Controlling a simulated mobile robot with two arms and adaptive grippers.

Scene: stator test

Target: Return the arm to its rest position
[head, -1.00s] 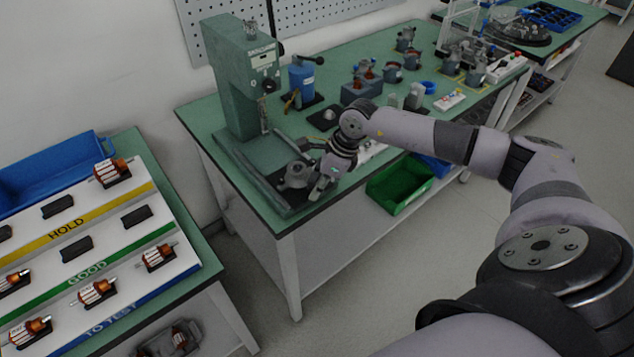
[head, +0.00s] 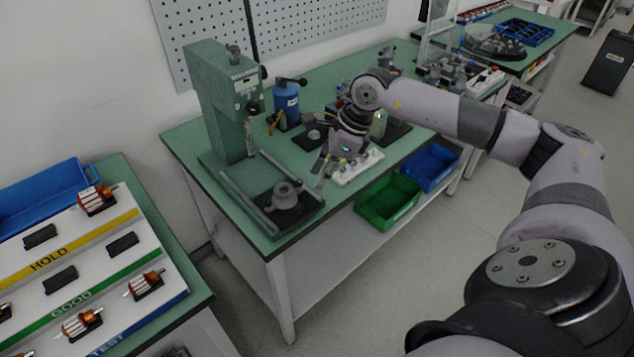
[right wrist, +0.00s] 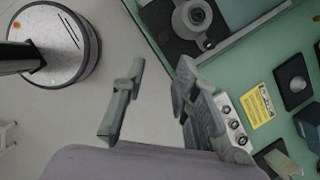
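My right gripper (head: 324,171) hangs over the front edge of the green workbench (head: 190,150), to the right of the press. In the right wrist view its two fingers (right wrist: 155,105) stand apart with nothing between them, floor showing in the gap. The grey flanged part (head: 284,195) sits on a black plate at the bench's front corner, clear of the gripper. It also shows at the top of the right wrist view (right wrist: 192,17). My left gripper is not in view.
A green press (head: 222,105) and a blue hand-lever device (head: 287,103) stand on the bench. A white strip with knobs (head: 358,168) lies close by the gripper. Green (head: 387,200) and blue (head: 431,167) bins sit below the edge. Open floor lies to the right.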

